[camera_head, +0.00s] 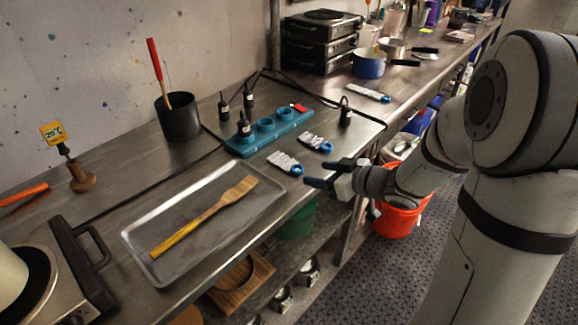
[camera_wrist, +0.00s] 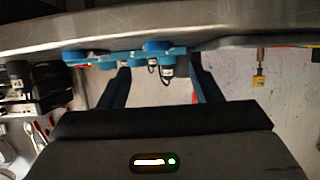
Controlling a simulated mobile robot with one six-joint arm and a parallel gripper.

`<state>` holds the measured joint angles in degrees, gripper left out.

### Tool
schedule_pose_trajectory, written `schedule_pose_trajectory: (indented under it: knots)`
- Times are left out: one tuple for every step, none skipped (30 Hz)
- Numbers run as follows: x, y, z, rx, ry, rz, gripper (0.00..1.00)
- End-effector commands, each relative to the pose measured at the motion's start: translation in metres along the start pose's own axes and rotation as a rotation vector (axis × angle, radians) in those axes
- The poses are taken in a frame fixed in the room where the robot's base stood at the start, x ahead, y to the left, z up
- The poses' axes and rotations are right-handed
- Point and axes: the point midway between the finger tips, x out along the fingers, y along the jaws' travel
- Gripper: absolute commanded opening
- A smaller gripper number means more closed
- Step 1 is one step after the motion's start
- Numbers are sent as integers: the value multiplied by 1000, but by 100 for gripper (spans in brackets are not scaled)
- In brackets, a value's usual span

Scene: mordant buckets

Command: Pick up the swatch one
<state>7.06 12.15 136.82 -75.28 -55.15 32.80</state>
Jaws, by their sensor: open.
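Two pale patterned swatches with blue rings lie on the steel counter near its front edge: a nearer swatch (camera_head: 284,162) and a second swatch (camera_head: 314,142) just behind and right of it. A third similar swatch (camera_head: 368,92) lies farther back along the counter. I cannot read which is swatch one. My gripper (camera_head: 321,172) is open and empty at the counter's front edge, just right of the nearer swatch and apart from it. In the wrist view my two dark fingers (camera_wrist: 160,88) are spread apart. No swatch shows clearly there.
A teal holder (camera_head: 265,125) with a dark bottle (camera_head: 244,127) stands behind the swatches. A metal tray (camera_head: 140,240) with a wooden spatula (camera_head: 205,218) lies to the left. A small black bottle (camera_head: 345,113) stands behind right. A red bucket (camera_head: 398,218) is below the counter.

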Motion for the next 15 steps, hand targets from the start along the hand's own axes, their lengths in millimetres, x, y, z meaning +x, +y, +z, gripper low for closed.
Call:
schedule_pose_trajectory:
  knots:
    - [8, -1, 1, 0, 0, -4, 58]
    - [11, -1, 1, 0, 0, -4, 58]
    - [15, -1, 0, -1, 0, -4, 58]
    - [19, -1, 0, -2, 0, -3, 58]
    - [22, 0, 0, -2, 0, -2, 58]
    - [27, 0, -1, -2, -1, -2, 58]
    - [31, 0, -1, -2, -1, -2, 58]
    - [36, 0, -1, -2, -1, -3, 58]
    - [42, 1, -2, -3, 0, -2, 58]
    - [47, 2, -3, -3, 0, -3, 58]
    - [52, 1, -3, -3, -1, -4, 58]
    - [57, 2, -3, -2, -1, -2, 58]
    - [60, 2, -3, -3, -1, -2, 58]
    - [63, 2, -3, -3, -1, -2, 58]
    - [66, 2, -3, -2, -1, -1, 58]
